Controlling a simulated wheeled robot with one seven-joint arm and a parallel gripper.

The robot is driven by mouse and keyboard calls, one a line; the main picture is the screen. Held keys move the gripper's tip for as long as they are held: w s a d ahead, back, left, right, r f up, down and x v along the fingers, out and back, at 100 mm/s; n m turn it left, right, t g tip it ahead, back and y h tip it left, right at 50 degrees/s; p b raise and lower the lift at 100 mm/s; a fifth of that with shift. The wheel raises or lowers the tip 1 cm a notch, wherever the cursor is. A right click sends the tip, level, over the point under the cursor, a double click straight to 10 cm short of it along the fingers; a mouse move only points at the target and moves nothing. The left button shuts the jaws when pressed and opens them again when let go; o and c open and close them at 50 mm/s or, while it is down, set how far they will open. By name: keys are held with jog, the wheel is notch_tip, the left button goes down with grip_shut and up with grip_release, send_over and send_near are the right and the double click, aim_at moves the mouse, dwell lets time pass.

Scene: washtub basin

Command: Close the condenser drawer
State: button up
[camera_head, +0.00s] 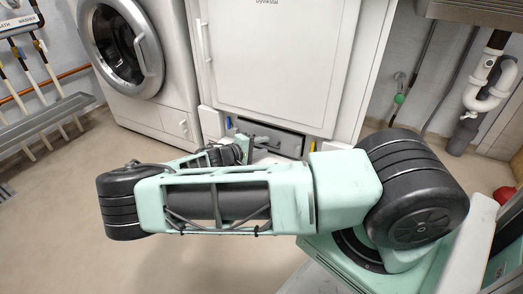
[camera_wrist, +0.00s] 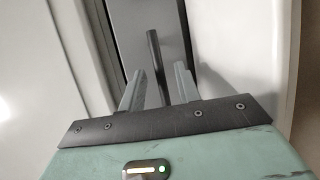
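The condenser drawer (camera_head: 288,143) is a dark grey front low in the base of the white dryer, in the head view. My arm partly hides it, so I cannot tell how far out it stands. In the wrist view a grey panel (camera_wrist: 135,17) with a dark upright bar handle (camera_wrist: 153,47) lies ahead. My gripper (camera_wrist: 160,70) is open, with its two pale fingers apart. The bar shows between the fingers, with gaps on both sides; I cannot tell whether they reach around it. In the head view my gripper is at the drawer front, mostly hidden.
The dryer (camera_head: 275,60) has its large door shut. A white washing machine (camera_head: 135,65) stands to its left. The floor (camera_head: 60,200) at left is clear.

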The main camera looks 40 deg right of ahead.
jog(key=shift+d, duration=0.15)
jog(key=shift+c, duration=0.3)
grip_shut()
jog(key=shift+w+d+p, duration=0.15)
jog(key=shift+w+d, duration=0.1)
jog(key=shift+d, duration=0.45)
jog(key=shift+w+d+p, duration=0.1)
jog(key=shift+w+d, duration=0.15)
jog(key=shift+d, duration=0.5)
jog(key=shift+w+d+p, duration=0.15)
jog(key=shift+w+d, duration=0.1)
jog(key=shift+d, duration=0.45)
jog(key=shift+o, duration=0.3)
grip_release()
jog(key=shift+d, duration=0.1)
jog(key=p+v, duration=0.7)
jog(key=v, duration=1)
jog(key=shift+a+p, duration=0.25)
jog(key=shift+p, duration=0.05)
